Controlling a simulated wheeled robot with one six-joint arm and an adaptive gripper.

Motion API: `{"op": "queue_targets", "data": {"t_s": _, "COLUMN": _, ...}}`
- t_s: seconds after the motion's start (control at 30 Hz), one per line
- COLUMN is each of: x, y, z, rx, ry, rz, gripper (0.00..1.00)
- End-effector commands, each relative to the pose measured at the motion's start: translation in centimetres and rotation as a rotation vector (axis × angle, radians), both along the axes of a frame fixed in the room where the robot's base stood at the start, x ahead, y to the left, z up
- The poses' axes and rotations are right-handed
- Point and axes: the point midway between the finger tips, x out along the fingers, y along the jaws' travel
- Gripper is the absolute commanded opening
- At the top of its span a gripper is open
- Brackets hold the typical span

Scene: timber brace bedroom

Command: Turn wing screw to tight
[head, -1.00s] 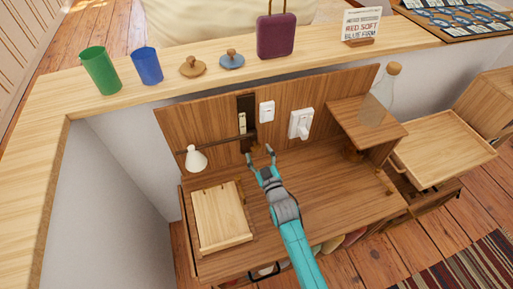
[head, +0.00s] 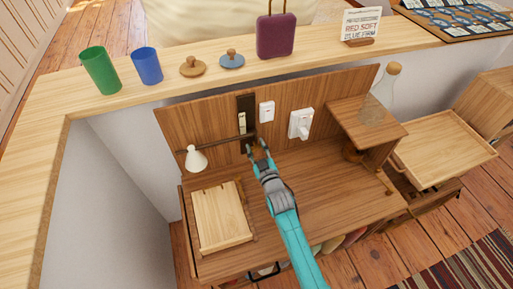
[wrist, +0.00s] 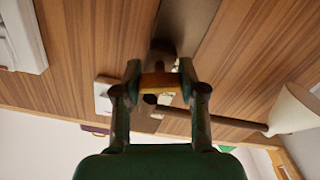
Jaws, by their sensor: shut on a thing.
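The wing screw (wrist: 160,82) is a small brass-brown piece at the dark mounting plate, below the lamp arm in the head view. My gripper (wrist: 160,75) has one finger on each side of it and is shut on it. In the head view my gripper (head: 257,147) reaches the back panel at the foot of the dark plate (head: 246,103). The screw is mostly hidden there by the fingers. A thin lamp arm (head: 215,142) runs left from the plate to a white cone shade (head: 196,159). The wrist view shows the shade (wrist: 292,108) at right.
A white switch (head: 300,124) and a smaller white plate (head: 266,111) are on the panel, right of the dark plate. A slanted wooden board (head: 221,218) lies on the desk at left. A raised shelf (head: 350,108) holds a glass bottle (head: 380,98). The desk middle is clear.

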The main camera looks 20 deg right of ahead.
Motion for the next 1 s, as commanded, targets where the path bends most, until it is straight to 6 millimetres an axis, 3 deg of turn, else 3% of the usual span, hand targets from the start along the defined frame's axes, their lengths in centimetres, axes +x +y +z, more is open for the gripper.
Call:
{"op": "queue_targets", "data": {"t_s": 0.37, "x": 0.0, "y": 0.01, "z": 0.0, "rx": 0.105, "ry": 0.0, "rz": 0.0, "gripper": 0.06}}
{"op": "queue_targets", "data": {"t_s": 1.0, "x": 0.0, "y": 0.0, "z": 0.0, "rx": 0.678, "ry": 0.0, "rz": 0.0, "gripper": 0.06}}
